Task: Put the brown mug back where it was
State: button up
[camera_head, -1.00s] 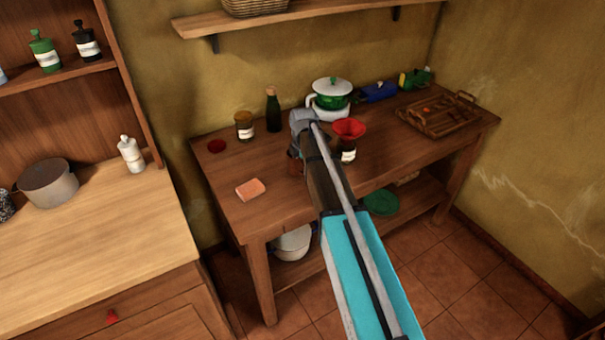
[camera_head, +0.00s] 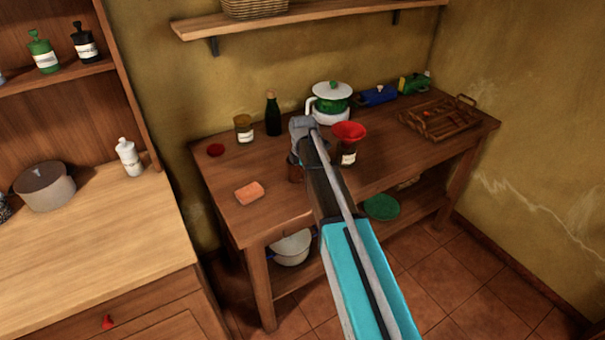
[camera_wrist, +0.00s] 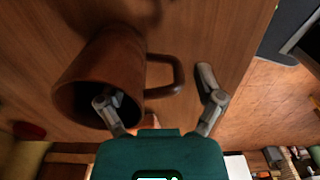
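The brown mug (camera_wrist: 105,65) stands large in the wrist view, its dark mouth facing the camera and its handle (camera_wrist: 172,75) pointing right. In the head view a small part of the mug (camera_head: 295,173) shows on the dark wooden table (camera_head: 225,175), mostly hidden by my arm. My gripper (camera_wrist: 155,86) is open. In the wrist view its left finger overlaps the mug's mouth, and its right finger is beyond the handle, apart from it. I cannot tell whether the left finger is inside the mug or touches it.
A jar with a red funnel (camera_head: 348,131) stands close right of my gripper. Behind are a green bottle (camera_head: 273,115), a jar (camera_head: 244,130) and a green-and-white pot (camera_head: 332,92). An orange sponge (camera_head: 249,193) lies front left, a wooden tray (camera_head: 440,118) at right.

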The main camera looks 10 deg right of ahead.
dwell(0.4)
notch_tip(320, 180, up, 12)
jog(key=p, duration=1.2)
jog(key=shift+r, duration=0.1)
dwell(0.7)
jog(key=s+a+m, duration=0.1)
jog(key=s+m, duration=2)
jog(key=s, duration=0.3)
jog(key=shift+s+a, duration=0.25)
jog(key=shift+s, duration=0.15)
